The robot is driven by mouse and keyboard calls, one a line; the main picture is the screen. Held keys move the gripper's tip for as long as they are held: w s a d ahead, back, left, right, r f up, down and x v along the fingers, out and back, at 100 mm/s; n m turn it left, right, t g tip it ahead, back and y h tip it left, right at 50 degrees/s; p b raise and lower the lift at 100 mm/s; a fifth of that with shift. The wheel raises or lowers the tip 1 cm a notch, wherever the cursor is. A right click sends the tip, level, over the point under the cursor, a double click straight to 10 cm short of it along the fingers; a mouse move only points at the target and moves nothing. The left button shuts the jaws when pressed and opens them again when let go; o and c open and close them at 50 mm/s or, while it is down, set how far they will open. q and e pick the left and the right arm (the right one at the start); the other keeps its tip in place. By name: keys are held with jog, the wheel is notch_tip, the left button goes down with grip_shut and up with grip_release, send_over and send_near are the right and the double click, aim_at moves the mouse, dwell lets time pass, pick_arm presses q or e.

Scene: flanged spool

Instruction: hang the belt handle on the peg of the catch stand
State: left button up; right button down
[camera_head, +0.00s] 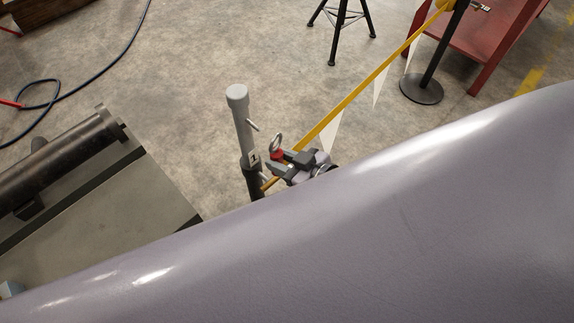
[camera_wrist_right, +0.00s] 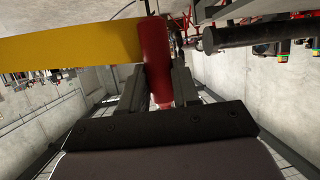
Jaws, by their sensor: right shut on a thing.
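The catch stand (camera_head: 240,118) is an upright grey post with a rounded cap and a darker lower part. Its short peg (camera_head: 253,126) sticks out to the right. My right gripper (camera_head: 283,165) is just right of the post, shut on the red belt handle (camera_head: 277,154). In the right wrist view, the red handle (camera_wrist_right: 157,62) stands between the two fingers. A metal ring at its top shows below and right of the peg, apart from it in the picture. The yellow belt (camera_head: 350,97) runs from the handle to the upper right. My left gripper is not in view.
A black barrier post on a round base (camera_head: 421,89) holds the belt's far end, beside a red table (camera_head: 475,45). A black tripod stand (camera_head: 341,25) is at the back. A bench with a dark cylinder (camera_head: 60,160) is at left. My arm hides the lower right.

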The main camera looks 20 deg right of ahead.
jog(key=shift+w+a+f+b, duration=0.2)
jog(key=shift+w+a+b, duration=0.3)
jog(key=shift+w, duration=0.6)
jog(key=shift+w+a+f+b, duration=0.15)
jog(key=shift+w+a+b, duration=0.2)
jog(key=shift+w+b, duration=0.6)
jog(key=shift+w+a+f+b, duration=0.2)
jog(key=shift+w+a+b, duration=0.2)
jog(key=shift+w, duration=0.85)
jog(key=shift+w+f, duration=0.1)
jog(key=c, duration=0.7)
grip_release()
jog(key=shift+c, duration=0.2)
